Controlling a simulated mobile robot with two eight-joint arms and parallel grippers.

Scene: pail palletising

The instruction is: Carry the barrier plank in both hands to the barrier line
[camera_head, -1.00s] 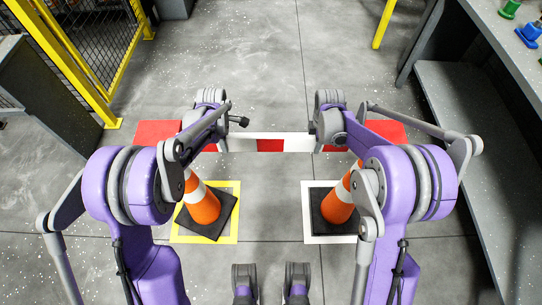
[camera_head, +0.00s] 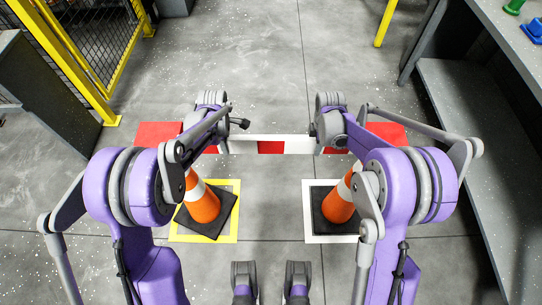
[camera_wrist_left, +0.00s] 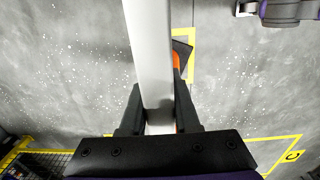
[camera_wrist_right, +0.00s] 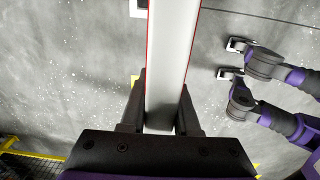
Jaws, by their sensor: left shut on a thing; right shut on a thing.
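The barrier plank (camera_head: 270,146), with red and white blocks, lies level across the head view. My left gripper (camera_wrist_left: 158,112) is shut on its left part, and my right gripper (camera_wrist_right: 164,112) is shut on its right part. In the head view my forearms hide most of both grips. An orange and white cone (camera_head: 203,205) stands below the plank's left part, its black base turned within a yellow floor square (camera_head: 234,195). Another cone (camera_head: 338,205) stands at the right within a white floor square (camera_head: 320,240). My arms partly cover both cones.
A yellow mesh fence (camera_head: 82,65) and a dark cabinet (camera_head: 45,95) stand at the left. A grey bench (camera_head: 470,130) with green and blue items runs along the right. A yellow post (camera_head: 384,22) stands at the back. Floor beyond the plank is clear.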

